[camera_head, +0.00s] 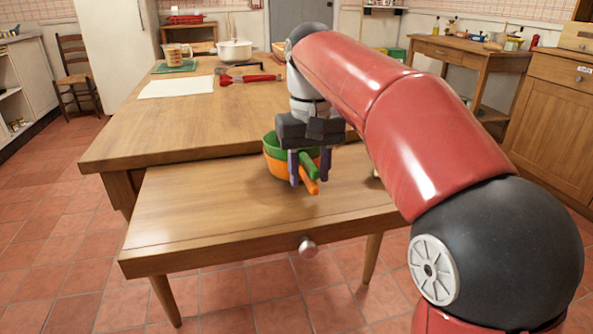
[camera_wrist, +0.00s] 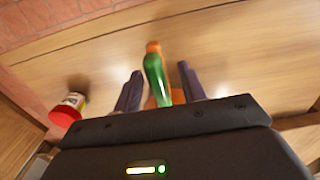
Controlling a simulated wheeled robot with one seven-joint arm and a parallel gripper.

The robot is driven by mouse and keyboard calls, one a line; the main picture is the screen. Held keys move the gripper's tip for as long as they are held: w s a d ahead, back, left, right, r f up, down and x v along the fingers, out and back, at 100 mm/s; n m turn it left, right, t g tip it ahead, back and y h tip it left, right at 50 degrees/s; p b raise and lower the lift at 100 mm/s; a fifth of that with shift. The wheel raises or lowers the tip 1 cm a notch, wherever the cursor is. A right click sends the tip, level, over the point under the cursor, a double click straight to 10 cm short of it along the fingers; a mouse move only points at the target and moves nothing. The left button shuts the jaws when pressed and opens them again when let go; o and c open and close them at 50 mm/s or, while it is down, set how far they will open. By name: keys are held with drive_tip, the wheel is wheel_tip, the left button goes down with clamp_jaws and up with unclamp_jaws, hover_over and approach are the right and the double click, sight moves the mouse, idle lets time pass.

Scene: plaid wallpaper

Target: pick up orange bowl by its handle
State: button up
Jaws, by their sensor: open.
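The orange bowl (camera_head: 272,167) sits on the small wooden table, with a green bowl (camera_head: 272,146) nested in it. The orange handle (camera_head: 312,187) points toward the front right, below the green handle (camera_head: 309,166). My gripper (camera_head: 304,182) is over the bowls' right side, fingers pointing down. In the wrist view my open fingers (camera_wrist: 160,88) stand on either side of the green handle (camera_wrist: 155,78). The orange handle's tip (camera_wrist: 153,47) shows beyond it. No contact is visible between fingers and handles.
The small table (camera_head: 190,221) is clear left of the bowls. A larger table (camera_head: 140,127) behind holds a white pot (camera_head: 235,51), a mug (camera_head: 177,53), a white sheet (camera_head: 177,87) and red-handled tools (camera_head: 250,78). A red-lidded jar (camera_wrist: 66,112) shows in the wrist view.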

wheel_tip(320, 180, down, 2)
drive_tip(key=shift+f, duration=0.1)
clamp_jaws()
idle(0.4)
